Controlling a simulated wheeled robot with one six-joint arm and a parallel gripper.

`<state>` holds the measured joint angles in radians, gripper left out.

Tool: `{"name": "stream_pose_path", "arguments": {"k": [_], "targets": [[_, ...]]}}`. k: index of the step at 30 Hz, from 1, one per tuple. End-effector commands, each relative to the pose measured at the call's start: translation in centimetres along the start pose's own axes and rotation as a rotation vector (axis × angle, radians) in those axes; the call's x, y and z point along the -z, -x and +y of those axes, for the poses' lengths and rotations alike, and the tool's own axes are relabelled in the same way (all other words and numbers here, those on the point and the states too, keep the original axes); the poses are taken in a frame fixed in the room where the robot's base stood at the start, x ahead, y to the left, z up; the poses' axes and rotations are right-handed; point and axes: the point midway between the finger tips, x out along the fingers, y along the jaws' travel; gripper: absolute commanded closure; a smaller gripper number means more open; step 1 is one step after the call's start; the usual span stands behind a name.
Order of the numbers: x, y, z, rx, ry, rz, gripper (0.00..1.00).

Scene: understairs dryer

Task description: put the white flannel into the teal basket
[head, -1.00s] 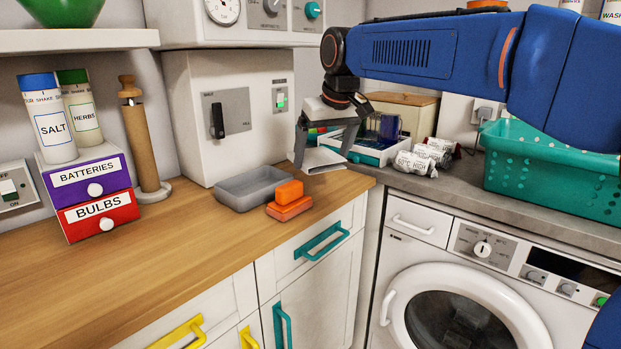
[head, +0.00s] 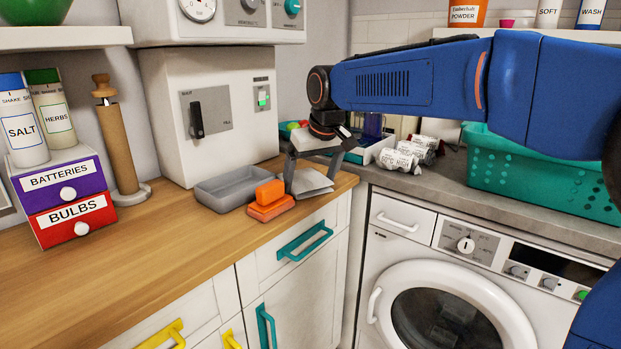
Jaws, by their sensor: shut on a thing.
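The white flannel (head: 313,184) is a flat, pale folded cloth near the right end of the wooden worktop. My gripper (head: 312,178) is shut on it, with one finger at each side. I cannot tell whether the flannel touches the worktop. The teal basket (head: 545,178) stands on the grey counter at the right, above the washing machine. It has holes in its wall. My blue arm crosses in front of its upper part, and its inside is hidden.
An orange sponge pair (head: 270,200) and a grey tray (head: 238,187) lie just left of my gripper.

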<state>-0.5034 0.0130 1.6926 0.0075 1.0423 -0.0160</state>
Motion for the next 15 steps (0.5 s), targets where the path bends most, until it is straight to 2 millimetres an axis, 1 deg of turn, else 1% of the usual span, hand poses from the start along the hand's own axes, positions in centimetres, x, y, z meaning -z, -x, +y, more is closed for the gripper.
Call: {"name": "stream_pose_path", "arguments": {"k": [1,2,3,11,15], "targets": [[-0.1,-0.1,0.0,0.0,0.0,0.0,0.32],[0.0,-0.1,0.0,0.0,0.0,0.0,0.04],[0.0,-0.1,0.0,0.0,0.0,0.0,0.0],[0.0,0.1,0.0,0.0,0.0,0.0,0.0],[0.1,1.2,0.0,0.0,0.0,0.002,0.0]]}}
